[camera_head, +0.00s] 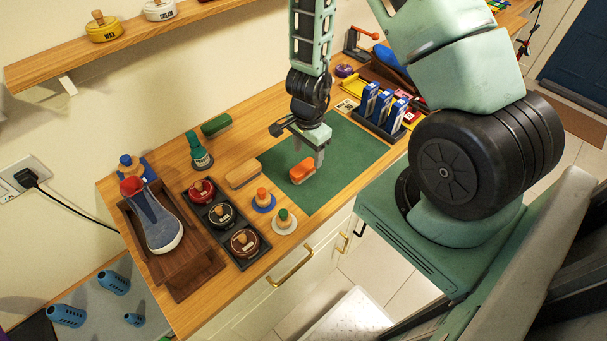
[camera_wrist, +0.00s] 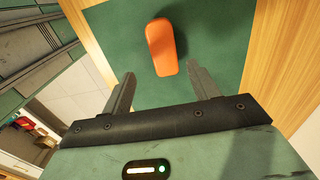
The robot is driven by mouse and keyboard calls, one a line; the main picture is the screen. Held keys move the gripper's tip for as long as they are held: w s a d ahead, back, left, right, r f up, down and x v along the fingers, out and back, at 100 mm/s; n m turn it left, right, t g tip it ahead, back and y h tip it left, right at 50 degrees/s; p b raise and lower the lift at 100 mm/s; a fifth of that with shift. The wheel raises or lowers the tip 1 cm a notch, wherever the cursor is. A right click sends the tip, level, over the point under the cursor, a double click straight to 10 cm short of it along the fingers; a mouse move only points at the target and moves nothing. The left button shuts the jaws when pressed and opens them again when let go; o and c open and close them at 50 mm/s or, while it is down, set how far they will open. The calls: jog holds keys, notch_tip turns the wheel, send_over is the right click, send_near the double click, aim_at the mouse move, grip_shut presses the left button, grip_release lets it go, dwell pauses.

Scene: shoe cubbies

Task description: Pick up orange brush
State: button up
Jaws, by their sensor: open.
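The orange brush (camera_head: 302,171) lies on the left part of the green mat (camera_head: 340,150) on the wooden counter. It also shows in the wrist view (camera_wrist: 161,46), upright in the picture, beyond and between my fingertips. My gripper (camera_head: 318,148) points down just above and beside the brush in the head view. In the wrist view my gripper (camera_wrist: 163,85) is open, with its two fingers spread wider than the brush and nothing between them. I cannot tell the exact height of the fingertips above the mat.
Left of the mat are a tan brush (camera_head: 242,174), a green brush (camera_head: 216,125), a green bottle (camera_head: 200,152) and a dark tray of round tins (camera_head: 249,261). A shoe (camera_head: 157,222) sits on a wooden stand. Blue boxes (camera_head: 384,107) stand behind the mat's right side.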

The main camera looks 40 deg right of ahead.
aim_at(303, 167)
jog(key=shift+w+a+f, duration=0.1)
jog(key=shift+a+f, duration=0.05)
jog(key=shift+f, duration=0.75)
jog(key=shift+w+a+f, duration=0.1)
jog(key=shift+a+f, duration=0.05)
jog(key=shift+f, duration=0.7)
jog(key=shift+w+a+f, duration=0.1)
jog(key=shift+a+f, duration=0.05)
jog(key=shift+f, duration=0.75)
jog(key=shift+f+p, duration=0.3)
jog(key=shift+f, duration=0.35)
jog(key=c, duration=1.1)
